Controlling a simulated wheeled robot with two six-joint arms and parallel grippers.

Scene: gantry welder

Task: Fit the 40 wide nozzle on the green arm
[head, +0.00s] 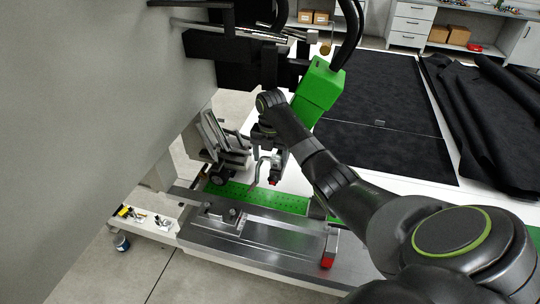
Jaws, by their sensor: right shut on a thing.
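The green arm (318,88) hangs tilted from the dark gantry head, at upper centre right in the head view. Black cables run up from its top. My right gripper (263,132) is small in view, just left of and below the green arm. It is shut on a small part, mostly hidden by the gripper and wrist. I cannot read its size or tell whether it touches the green arm. My left gripper is out of view.
A white ledge (168,232) with small parts (135,213) is at lower left. A steel bench (265,250) and green perforated strip (231,192) lie below my right gripper. A metal clamp with a red tip (273,182) stands close below it. Black fabric (390,130) covers the table at right.

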